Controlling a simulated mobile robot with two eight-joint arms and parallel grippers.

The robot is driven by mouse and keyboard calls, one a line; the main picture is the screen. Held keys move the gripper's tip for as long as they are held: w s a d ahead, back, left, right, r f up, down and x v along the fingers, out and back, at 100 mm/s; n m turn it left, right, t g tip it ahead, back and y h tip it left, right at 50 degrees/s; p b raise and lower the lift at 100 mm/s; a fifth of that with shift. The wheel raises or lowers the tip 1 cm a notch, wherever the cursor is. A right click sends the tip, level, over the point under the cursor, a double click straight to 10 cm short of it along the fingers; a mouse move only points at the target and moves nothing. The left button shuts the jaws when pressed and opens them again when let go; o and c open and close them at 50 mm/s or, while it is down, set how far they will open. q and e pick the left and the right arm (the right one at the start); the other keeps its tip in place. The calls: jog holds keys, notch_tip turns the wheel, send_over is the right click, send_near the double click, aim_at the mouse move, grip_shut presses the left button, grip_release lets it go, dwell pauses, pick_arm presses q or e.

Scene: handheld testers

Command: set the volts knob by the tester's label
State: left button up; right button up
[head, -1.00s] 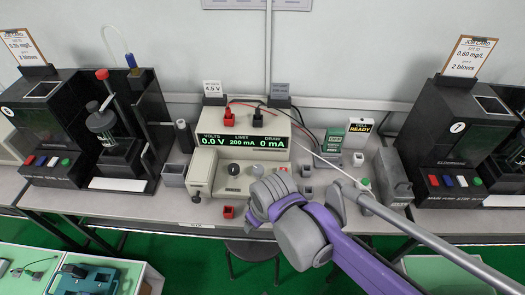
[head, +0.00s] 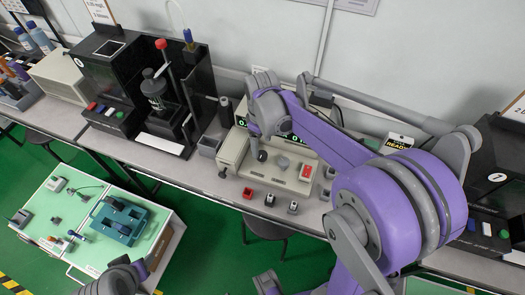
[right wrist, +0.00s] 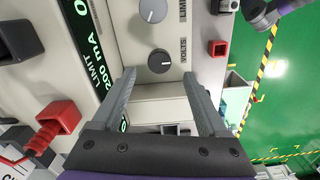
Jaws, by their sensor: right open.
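The beige tester (head: 232,155) stands on the bench. Its black volts knob (head: 262,156) is at the left of the front panel and also shows in the right wrist view (right wrist: 160,61), with a white pointer line and VOLTS lettering beside it. My right gripper (right wrist: 159,74) is open, its fingertips on either side just short of the knob, with no contact visible. In the head view my right arm covers most of the display and I cannot read the set-value label. A grey part, probably my left wrist, shows at the bottom left; its fingers are not clear.
The grey limit knob (head: 283,163) sits beside the volts knob, with a red switch (head: 306,172) further right. Small red (head: 248,193) and grey blocks lie in front of the tester. A black machine (head: 110,75) stands at left.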

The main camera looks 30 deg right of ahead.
aim_at(262, 154)
notch_tip(262, 154, down, 5)
jog(key=shift+f, duration=0.1)
dwell(0.3)
grip_shut()
